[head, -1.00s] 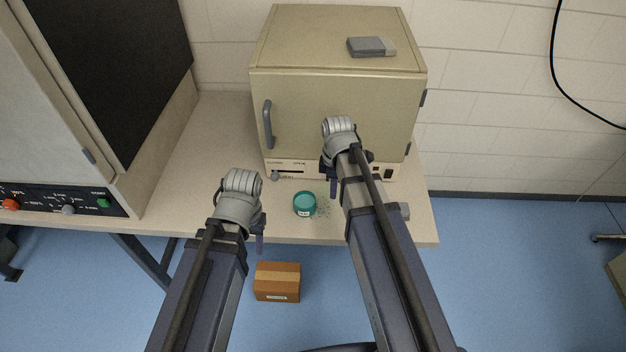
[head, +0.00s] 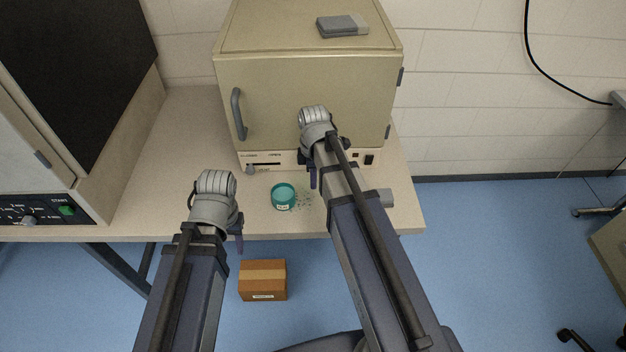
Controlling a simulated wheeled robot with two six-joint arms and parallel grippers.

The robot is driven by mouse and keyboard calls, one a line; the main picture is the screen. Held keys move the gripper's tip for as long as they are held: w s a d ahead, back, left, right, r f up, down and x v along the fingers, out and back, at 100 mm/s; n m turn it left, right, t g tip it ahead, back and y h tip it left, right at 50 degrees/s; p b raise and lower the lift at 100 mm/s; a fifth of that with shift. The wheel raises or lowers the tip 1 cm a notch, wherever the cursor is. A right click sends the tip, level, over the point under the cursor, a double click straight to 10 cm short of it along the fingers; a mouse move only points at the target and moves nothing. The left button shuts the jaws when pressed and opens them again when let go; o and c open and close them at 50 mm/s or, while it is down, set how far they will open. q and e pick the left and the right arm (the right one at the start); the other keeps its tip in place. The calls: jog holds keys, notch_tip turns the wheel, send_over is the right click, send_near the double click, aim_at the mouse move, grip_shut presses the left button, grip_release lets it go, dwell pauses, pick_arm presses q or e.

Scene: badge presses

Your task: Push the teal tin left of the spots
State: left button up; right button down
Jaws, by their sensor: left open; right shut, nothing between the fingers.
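The teal tin (head: 283,198) stands upright near the front edge of the table, a label on its front. A patch of small dark spots (head: 303,201) lies on the tabletop just right of the tin; whether the tin covers any spots, I cannot tell. My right gripper (head: 313,181) points down beyond and right of the tin, near the spots, shut and empty. My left gripper (head: 239,244) is left of the tin and nearer me, by the table's front edge, open and empty. Their fingers are mostly hidden by my wrists. Neither seems to touch the tin.
A large beige oven-like cabinet (head: 300,85) with a handle stands behind the tin, a grey box (head: 341,26) on top. A second cabinet (head: 60,190) stands at the left. The tabletop (head: 175,150) left of the tin is clear. A cardboard box (head: 263,280) sits below the table edge.

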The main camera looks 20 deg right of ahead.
aim_at(313, 200)
notch_tip(313, 200, down, 6)
jog(key=b, duration=0.4)
jog(key=shift+r+b, duration=0.15)
jog(key=shift+b, duration=0.2)
jog(key=a, duration=0.2)
jog(key=w+a, duration=0.1)
jog(key=shift+a+r, duration=0.2)
jog(key=shift+r, duration=0.05)
jog(key=shift+a, duration=0.25)
jog(key=w+a, duration=0.1)
jog(key=a, duration=0.4)
jog(key=w+a, duration=0.2)
jog(key=a, duration=0.3)
jog(key=w+a, duration=0.1)
jog(key=a, duration=0.4)
jog(key=shift+w, duration=0.25)
jog(key=shift+s+d, duration=0.1)
